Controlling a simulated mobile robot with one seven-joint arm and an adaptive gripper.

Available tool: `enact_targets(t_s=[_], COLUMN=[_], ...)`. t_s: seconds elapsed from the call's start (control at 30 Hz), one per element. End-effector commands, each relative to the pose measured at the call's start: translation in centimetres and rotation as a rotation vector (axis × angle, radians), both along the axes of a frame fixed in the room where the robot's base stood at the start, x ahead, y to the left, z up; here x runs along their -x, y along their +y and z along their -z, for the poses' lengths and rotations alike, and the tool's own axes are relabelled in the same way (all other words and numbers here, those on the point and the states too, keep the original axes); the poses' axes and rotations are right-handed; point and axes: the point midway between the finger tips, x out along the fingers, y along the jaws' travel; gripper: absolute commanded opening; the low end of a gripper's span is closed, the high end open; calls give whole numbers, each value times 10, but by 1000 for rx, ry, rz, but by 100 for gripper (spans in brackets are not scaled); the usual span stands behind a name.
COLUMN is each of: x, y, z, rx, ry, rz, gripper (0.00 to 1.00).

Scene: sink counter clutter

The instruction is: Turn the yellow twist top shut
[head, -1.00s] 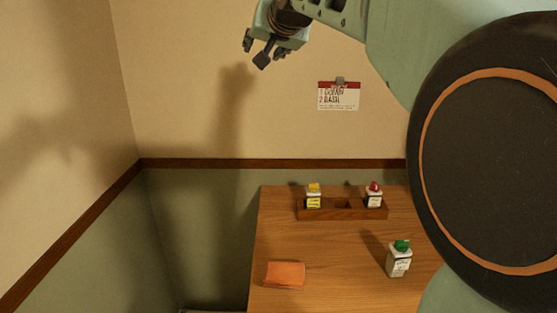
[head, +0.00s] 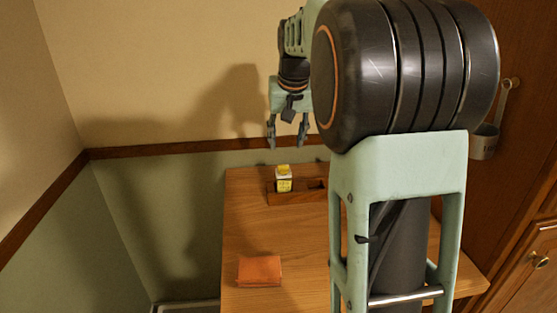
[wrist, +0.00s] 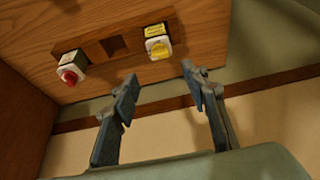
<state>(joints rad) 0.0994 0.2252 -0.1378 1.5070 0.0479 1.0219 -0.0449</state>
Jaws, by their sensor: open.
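The yellow twist top (head: 283,169) caps a small white bottle with a yellow label (head: 284,184), upright in the left slot of a wooden rack. In the wrist view the yellow top (wrist: 159,49) shows from above, beyond the fingertips. My gripper (head: 287,145) is open and empty, fingers pointing down, above the bottle and apart from it. Both fingers of my gripper (wrist: 160,80) show spread in the wrist view. Whether the top is loose or tight I cannot tell.
The wooden rack (wrist: 95,54) has an empty middle slot and a red-topped bottle (wrist: 70,75) at its other end. An orange cloth (head: 259,271) lies on the wooden counter (head: 250,225). A wall stands close behind. My arm hides the counter's right part.

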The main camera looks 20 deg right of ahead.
Motion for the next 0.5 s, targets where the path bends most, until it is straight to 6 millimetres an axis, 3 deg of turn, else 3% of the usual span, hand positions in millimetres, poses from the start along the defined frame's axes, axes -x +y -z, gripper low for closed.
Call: enact_targets(t_s=[0.5], x=[-33], y=[-6], z=[82], rx=[-1], ry=[1], rz=[1], gripper=[41])
